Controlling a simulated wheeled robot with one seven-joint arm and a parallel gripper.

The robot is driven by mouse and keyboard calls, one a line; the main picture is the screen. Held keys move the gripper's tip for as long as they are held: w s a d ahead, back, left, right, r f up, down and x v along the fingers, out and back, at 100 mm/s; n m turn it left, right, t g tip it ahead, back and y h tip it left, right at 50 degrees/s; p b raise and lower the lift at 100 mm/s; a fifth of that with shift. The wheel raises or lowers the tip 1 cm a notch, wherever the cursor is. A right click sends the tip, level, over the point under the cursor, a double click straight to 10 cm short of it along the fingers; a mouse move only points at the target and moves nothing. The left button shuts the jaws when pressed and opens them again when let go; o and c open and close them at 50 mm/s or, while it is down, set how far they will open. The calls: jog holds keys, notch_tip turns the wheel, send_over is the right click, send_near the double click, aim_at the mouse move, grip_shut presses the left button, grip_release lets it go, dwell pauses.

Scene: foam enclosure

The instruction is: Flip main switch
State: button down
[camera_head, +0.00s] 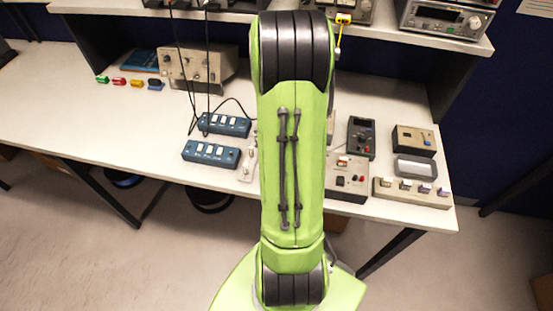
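My green arm stands up through the middle of the view and hides part of the bench behind it. My gripper does not show. Which item is the main switch cannot be told for sure. A grey box (347,180) with a switch and red and black knobs lies just right of my arm, partly covered by it. A low strip (411,194) with several switches lies at the bench's front right. A small dark-topped box (413,140) with a yellow part sits behind it. Two blue switch strips (211,153) (223,124) lie left of my arm.
The white bench (100,125) spans the view, its left part mostly clear. A multimeter (361,138) and a grey tray (415,167) are at the right. A bench instrument (197,68) stands at the back left, with cables hanging nearby. A shelf (100,7) with instruments runs above.

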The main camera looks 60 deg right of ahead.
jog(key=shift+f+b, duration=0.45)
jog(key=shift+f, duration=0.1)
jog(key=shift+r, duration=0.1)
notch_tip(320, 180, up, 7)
jog(key=p, duration=0.5)
jog(key=shift+p, duration=0.4)
